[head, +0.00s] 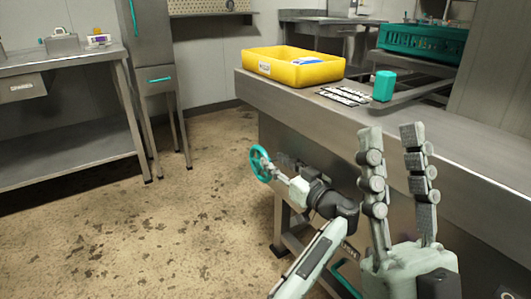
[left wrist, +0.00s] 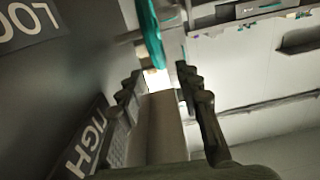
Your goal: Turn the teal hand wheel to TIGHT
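The teal hand wheel (head: 260,163) is on the front side of the steel bench in the head view. In the left wrist view its teal rim (left wrist: 151,32) is seen nearly edge-on. My left gripper (head: 277,172) is at the wheel. In the left wrist view its two fingers (left wrist: 160,72) are apart, and the rim's lower end appears at the gap between the tips; contact cannot be told. Partly cut-off lettering, "LOO" (left wrist: 30,22) and "IGH" (left wrist: 86,143), shows on a dark panel. My right gripper (head: 392,130) is open and empty, fingers upward, before the bench.
On the steel bench (head: 440,125) are a yellow tray (head: 292,77), a teal block-like container (head: 384,86) and dark-and-white strips (head: 344,96). A teal crate (head: 422,43) is at the back right. A steel table (head: 60,65) stands at left. The floor (head: 150,230) between is clear.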

